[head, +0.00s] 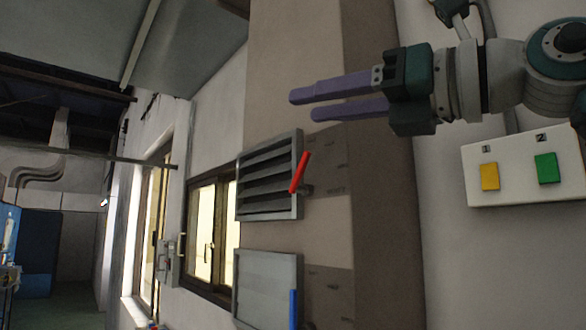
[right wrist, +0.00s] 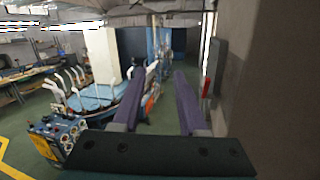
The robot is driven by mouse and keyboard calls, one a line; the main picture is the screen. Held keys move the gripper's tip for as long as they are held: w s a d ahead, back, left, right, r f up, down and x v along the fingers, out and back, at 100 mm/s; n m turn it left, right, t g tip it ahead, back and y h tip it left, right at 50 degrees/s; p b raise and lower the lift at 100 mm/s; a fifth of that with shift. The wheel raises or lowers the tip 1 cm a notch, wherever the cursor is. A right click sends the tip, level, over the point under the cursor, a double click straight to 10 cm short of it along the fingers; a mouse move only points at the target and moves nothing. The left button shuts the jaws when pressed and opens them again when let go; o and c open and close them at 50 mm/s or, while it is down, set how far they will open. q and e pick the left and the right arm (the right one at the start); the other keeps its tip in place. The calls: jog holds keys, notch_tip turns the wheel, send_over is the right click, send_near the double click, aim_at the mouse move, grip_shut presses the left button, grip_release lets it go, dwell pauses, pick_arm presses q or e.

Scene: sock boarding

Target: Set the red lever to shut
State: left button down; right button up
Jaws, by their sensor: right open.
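The red lever (head: 300,172) sits at the right edge of the upper louvred vent (head: 268,180) in the head view. It points up and leans a little to the right from its pivot. The vent's slats stand tilted with dark gaps between them. My right gripper (head: 300,106) comes in from the right, above the lever in the picture, with its purple fingers apart and nothing between them. In the right wrist view the red lever (right wrist: 206,87) shows small, to the right of the fingers (right wrist: 160,73). My left gripper is not in view.
A lower vent (head: 266,285) with a flat grey face has a blue lever (head: 293,308). A white switch box (head: 525,168) with a yellow and a green button hangs at the right. A window (head: 211,230) is left of the vents.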

aim_at(306, 163)
jog(key=w+d+f+m+t+h, duration=0.2)
jog(key=w+d+f+h, duration=0.2)
jog(key=d, duration=0.1)
jog(key=p+x, duration=0.6)
jog(key=x, duration=0.2)
jog(key=shift+w+a+r+p, duration=0.15)
jog(key=shift+w+a+p, duration=0.1)
jog(key=shift+p, duration=0.1)
jog(key=shift+w+a+p, duration=0.3)
jog(key=shift+w+a, duration=0.05)
jog(key=shift+w, duration=0.2)
grip_shut()
